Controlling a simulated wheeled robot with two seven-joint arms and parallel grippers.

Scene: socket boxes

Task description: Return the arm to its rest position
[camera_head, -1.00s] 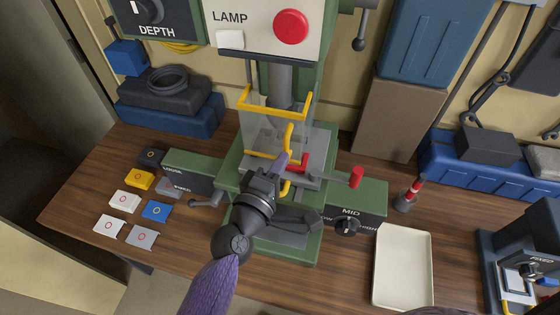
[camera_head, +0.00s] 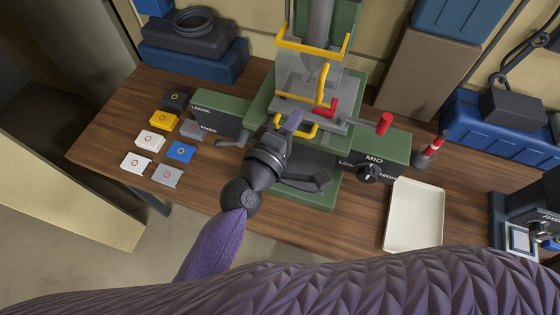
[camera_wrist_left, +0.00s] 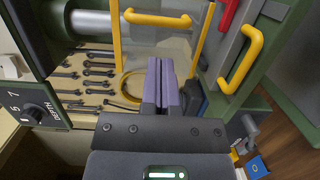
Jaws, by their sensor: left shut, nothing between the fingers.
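My left arm comes in from the bottom left in the head view. Its gripper (camera_head: 292,122) is in front of the green drill press (camera_head: 262,110), near the yellow handle (camera_head: 324,82) and the red part (camera_head: 326,107) on the press table. In the left wrist view the two purple-grey fingers (camera_wrist_left: 167,85) are together with nothing between them. Yellow guard bars (camera_wrist_left: 158,18) and a yellow handle (camera_wrist_left: 240,60) show around and beyond them. Whether the fingers touch the press cannot be told. My right gripper is out of view.
Several coloured tiles lie on the wooden bench left of the press, including a blue one (camera_head: 180,151). A cream tray (camera_head: 414,215) lies on the right. A red-topped tool (camera_head: 430,150) stands behind the tray. Wrenches (camera_wrist_left: 97,72) hang in the wrist view.

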